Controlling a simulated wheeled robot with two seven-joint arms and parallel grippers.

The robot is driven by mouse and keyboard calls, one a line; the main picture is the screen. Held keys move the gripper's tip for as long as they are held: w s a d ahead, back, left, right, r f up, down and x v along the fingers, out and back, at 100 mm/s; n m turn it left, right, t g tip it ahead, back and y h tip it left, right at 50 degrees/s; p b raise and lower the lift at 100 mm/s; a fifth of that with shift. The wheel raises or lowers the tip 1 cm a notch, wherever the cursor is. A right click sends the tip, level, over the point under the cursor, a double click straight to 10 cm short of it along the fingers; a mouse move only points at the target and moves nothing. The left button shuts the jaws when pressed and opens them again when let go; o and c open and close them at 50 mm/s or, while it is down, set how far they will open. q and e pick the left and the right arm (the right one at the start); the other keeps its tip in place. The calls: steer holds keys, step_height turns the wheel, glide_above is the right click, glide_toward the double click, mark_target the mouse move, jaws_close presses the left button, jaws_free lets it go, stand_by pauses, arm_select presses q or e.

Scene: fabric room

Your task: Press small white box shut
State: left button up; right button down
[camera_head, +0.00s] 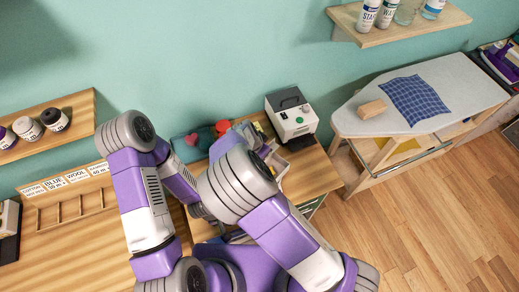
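A small white box-like device (298,126) with a dark grey top and small coloured spots on its front stands at the back right of the wooden work table (316,172). A small pale open-looking container (277,163) sits in front of it, partly covered by my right arm. I cannot tell from this view which of the two is the small white box, or how its lid stands. My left arm reaches in from the left and my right arm bends over the table's middle. Both grippers are largely hidden behind my arm links, so their fingers cannot be made out.
A red round item (222,127) and folded fabric lie at the table's back. An ironing board (440,92) at right carries a blue checked cloth (414,99) and a tan block (371,109). Wall shelves hold jars and bottles. The floor (430,220) at right is clear.

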steer(key=shift+d, duration=0.1)
stand_by(0.3)
steer(key=c, duration=1.3)
jaws_free()
steer(key=shift+c, duration=0.2)
steer(key=v, duration=0.7)
steer(key=shift+r, duration=0.2)
steer(key=shift+s, duration=0.15)
